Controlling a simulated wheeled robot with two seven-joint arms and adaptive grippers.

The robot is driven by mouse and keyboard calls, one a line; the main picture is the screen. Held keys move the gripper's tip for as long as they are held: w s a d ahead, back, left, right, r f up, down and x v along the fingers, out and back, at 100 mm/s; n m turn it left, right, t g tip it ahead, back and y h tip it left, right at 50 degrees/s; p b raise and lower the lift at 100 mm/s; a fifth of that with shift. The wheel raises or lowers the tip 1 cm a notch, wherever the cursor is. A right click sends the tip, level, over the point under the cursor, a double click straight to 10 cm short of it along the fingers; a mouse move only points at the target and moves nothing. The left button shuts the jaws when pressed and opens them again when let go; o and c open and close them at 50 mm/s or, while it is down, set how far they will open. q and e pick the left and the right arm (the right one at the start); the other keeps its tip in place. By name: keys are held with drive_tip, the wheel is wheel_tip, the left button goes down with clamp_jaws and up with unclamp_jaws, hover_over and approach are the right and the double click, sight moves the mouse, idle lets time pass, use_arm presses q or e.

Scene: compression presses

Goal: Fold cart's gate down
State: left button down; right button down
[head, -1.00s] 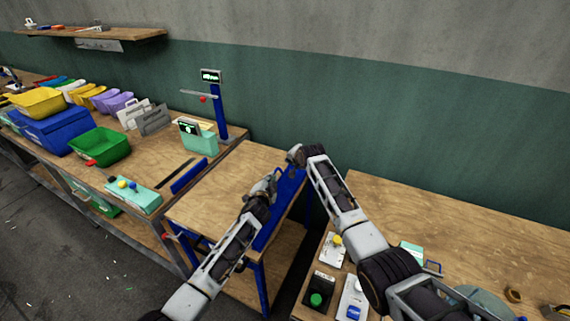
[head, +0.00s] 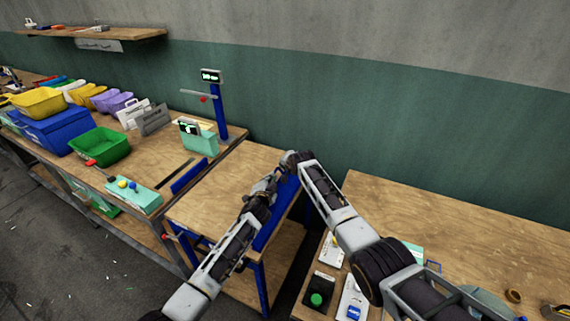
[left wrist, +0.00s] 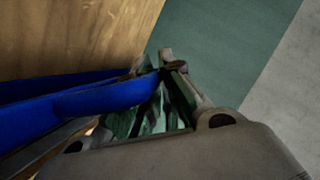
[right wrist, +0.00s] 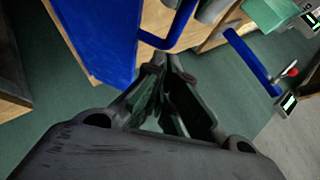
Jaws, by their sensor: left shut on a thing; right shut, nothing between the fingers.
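The cart (head: 225,195) has a wooden top on a blue frame and stands between two benches. Its blue gate (head: 271,226) runs along the cart's right edge, partly hidden by my arms. My left gripper (head: 276,178) is over the gate's far part. In the left wrist view the left gripper (left wrist: 160,65) is shut on a blue bar of the gate (left wrist: 105,97). My right gripper (head: 289,160) is shut and empty by the gate's far end. In the right wrist view the right gripper (right wrist: 165,65) has the gate's blue panel (right wrist: 100,35) beside it.
The left bench (head: 150,170) holds a green bin (head: 100,147), a blue bin (head: 55,130) and a blue post (head: 222,115). The right bench (head: 440,230) carries a green-button box (head: 318,297). A narrow gap separates it from the cart. The green wall (head: 400,130) is behind.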

use_arm(q)
drive_tip(key=shift+w+a+r, duration=0.15)
drive_tip(key=shift+w+r, duration=0.05)
drive_tip(key=shift+r, duration=0.3)
use_arm(e)
drive_tip(key=shift+w+a, duration=0.1)
drive_tip(key=shift+a, duration=0.05)
use_arm(q)
drive_tip(key=shift+d, duration=0.2)
use_arm(e)
drive_tip(key=shift+w+a+f, duration=0.1)
drive_tip(key=shift+a+f, duration=0.25)
use_arm(q)
drive_tip(key=shift+d, duration=0.15)
use_arm(e)
drive_tip(key=shift+a+f, duration=0.2)
use_arm(q)
drive_tip(key=shift+d, duration=0.1)
use_arm(e)
drive_tip(key=shift+a, duration=0.1)
use_arm(q)
drive_tip(key=c, duration=1.8)
unclamp_jaws()
use_arm(e)
drive_tip(key=shift+f, duration=0.1)
drive_tip(key=shift+r, duration=0.2)
use_arm(q)
drive_tip(key=shift+s+a+f, duration=0.2)
drive_tip(key=shift+a+f, duration=0.1)
drive_tip(key=shift+a, duration=0.05)
